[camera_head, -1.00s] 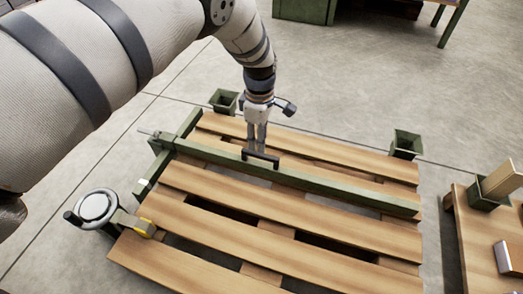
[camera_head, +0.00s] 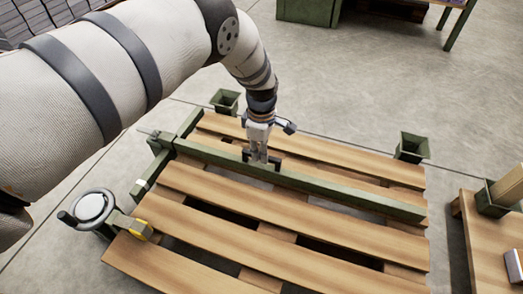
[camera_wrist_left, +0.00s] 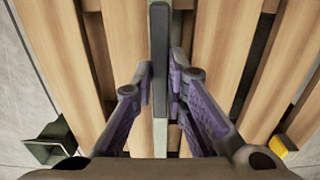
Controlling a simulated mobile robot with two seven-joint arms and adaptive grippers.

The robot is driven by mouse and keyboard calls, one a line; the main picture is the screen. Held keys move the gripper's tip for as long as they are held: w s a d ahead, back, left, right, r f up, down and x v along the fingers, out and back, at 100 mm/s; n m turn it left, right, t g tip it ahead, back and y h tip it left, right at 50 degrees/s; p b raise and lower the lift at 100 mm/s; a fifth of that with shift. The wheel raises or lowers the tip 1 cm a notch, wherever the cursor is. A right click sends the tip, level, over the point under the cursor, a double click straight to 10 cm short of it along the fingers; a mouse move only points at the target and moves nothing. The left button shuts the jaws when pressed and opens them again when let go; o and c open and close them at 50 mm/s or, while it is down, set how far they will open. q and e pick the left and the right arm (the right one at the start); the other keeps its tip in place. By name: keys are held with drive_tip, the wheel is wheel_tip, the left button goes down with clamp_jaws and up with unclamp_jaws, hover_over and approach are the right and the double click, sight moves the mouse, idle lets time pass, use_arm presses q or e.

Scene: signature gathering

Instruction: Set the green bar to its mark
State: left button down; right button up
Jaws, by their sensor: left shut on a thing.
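The green bar (camera_head: 340,191) lies across the slatted wooden pallet from upper left to lower right in the head view. Its left end meets a short green side rail (camera_head: 188,124). A black handle (camera_head: 246,155) stands on the bar. My left gripper (camera_head: 260,160) points down and is shut on this handle. In the left wrist view the purple-padded fingers (camera_wrist_left: 162,70) sit on both sides of the dark handle (camera_wrist_left: 159,60), with the green bar (camera_wrist_left: 160,134) beneath. A white band (camera_head: 142,184) shows on the side rail; I cannot tell whether it is the mark. My right gripper is out of view.
The pallet (camera_head: 225,224) has gaps between its slats. A round handwheel (camera_head: 93,207) with a yellow-tipped part stands at its left corner. Green square sockets (camera_head: 226,101) (camera_head: 412,147) stand at the far side. A wooden table (camera_head: 480,235) is at the right.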

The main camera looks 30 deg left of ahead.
use_arm(q)
drive_tip(key=s+d+p, duration=0.3)
drive_tip(key=s+p, duration=0.7)
drive_tip(key=s, duration=0.3)
drive_tip(key=shift+s+d, duration=0.3)
drive_tip(key=shift+s, duration=0.05)
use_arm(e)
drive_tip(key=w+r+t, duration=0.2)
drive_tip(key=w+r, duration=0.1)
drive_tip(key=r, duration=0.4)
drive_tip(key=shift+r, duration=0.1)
use_arm(q)
drive_tip(key=c, duration=1.6)
unclamp_jaws()
wheel_tip(320, 180, up, 12)
